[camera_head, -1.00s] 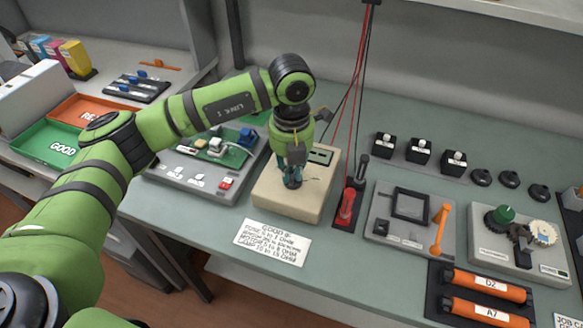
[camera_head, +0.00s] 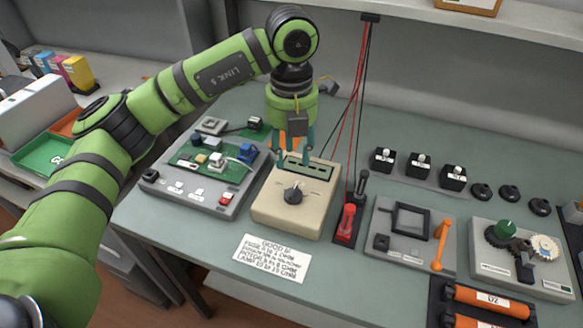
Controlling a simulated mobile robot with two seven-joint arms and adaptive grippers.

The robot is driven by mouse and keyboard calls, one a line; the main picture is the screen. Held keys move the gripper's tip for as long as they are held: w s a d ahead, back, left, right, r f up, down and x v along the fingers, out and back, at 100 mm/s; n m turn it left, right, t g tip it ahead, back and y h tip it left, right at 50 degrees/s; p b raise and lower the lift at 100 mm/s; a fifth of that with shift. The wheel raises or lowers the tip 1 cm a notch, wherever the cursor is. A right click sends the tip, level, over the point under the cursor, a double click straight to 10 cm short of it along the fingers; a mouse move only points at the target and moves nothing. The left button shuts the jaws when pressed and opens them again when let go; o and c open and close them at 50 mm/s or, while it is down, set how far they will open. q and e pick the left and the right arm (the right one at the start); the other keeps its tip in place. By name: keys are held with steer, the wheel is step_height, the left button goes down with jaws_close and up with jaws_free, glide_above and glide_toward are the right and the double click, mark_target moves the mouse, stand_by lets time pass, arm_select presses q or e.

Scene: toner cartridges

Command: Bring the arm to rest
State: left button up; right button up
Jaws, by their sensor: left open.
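My left arm comes in from the left. Its gripper (camera_head: 294,160) points down and is open and empty. It hangs above the back part of a beige meter box (camera_head: 270,207), near the box's display. A black dial knob (camera_head: 293,193) shows clear on the front of the box. I cannot tell the exact height of the fingertips above the box. My right gripper is not in view.
Left of the box is a grey test board (camera_head: 192,191). Red and black probes (camera_head: 346,222) stand to its right, with wires rising to the shelf (camera_head: 520,32). A printed card (camera_head: 271,258) lies in front. Cartridges (camera_head: 490,299) lie front right.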

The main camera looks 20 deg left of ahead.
arm_select(q)
step_height(320, 180, up, 2)
steer(key=shift+r, duration=0.15)
stand_by(0.4)
